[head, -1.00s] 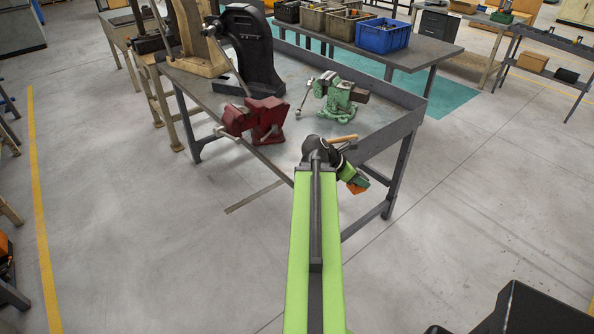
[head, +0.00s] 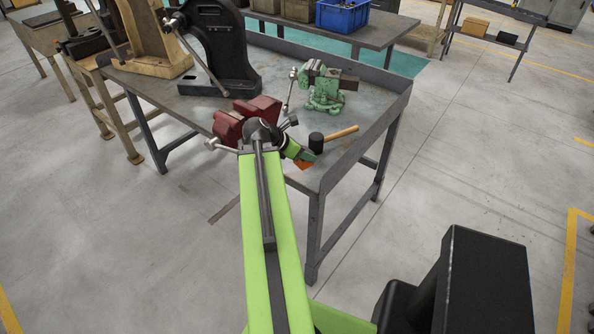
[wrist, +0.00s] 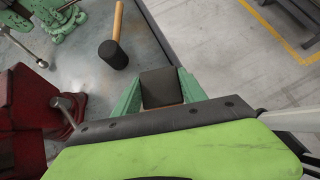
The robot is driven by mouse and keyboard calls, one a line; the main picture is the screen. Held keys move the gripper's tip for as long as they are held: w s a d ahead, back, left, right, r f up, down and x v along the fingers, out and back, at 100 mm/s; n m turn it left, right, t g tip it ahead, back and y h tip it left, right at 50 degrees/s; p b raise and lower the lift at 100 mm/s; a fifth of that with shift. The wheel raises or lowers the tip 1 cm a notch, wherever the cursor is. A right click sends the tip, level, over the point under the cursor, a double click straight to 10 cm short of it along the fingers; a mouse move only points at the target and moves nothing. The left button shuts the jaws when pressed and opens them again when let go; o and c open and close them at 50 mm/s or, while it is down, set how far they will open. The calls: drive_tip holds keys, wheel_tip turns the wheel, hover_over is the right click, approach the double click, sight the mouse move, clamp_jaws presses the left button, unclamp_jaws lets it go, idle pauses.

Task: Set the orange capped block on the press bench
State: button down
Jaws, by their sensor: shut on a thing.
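My gripper (head: 300,159) is shut on the orange capped block (head: 304,165). In the head view only a small orange part of the block shows below the green fingers. In the wrist view the block's dark cap (wrist: 161,87) sits between the two green fingers of my gripper (wrist: 160,92); its lower part is mostly hidden. The press bench (head: 362,108) is a grey table with a raised rim. The gripper overlaps its near right end in the head view; the height of the block over the top is hard to tell.
A black-headed mallet (head: 317,142) lies on the bench close beside the gripper. A red vise (head: 262,108) is left of it and a green vise (head: 325,92) behind. A black press (head: 222,50) stands farther back. Bare top shows between mallet and green vise.

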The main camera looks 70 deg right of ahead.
drive_tip(key=shift+w, duration=0.1)
drive_tip(key=d+f+m+g+b, duration=0.1)
drive_tip(key=d+f+b, duration=0.2)
drive_tip(key=d, duration=0.6)
drive_tip(key=shift+y, duration=0.3)
drive_tip(key=f+b, duration=1)
drive_tip(key=shift+w+a, duration=0.3)
drive_tip(key=shift+w, duration=0.1)
drive_tip(key=shift+r, duration=0.25)
drive_tip(key=shift+f, duration=0.2)
drive_tip(key=c, duration=0.6)
unclamp_jaws()
drive_tip(key=shift+c, duration=0.2)
drive_tip(key=shift+r, duration=0.1)
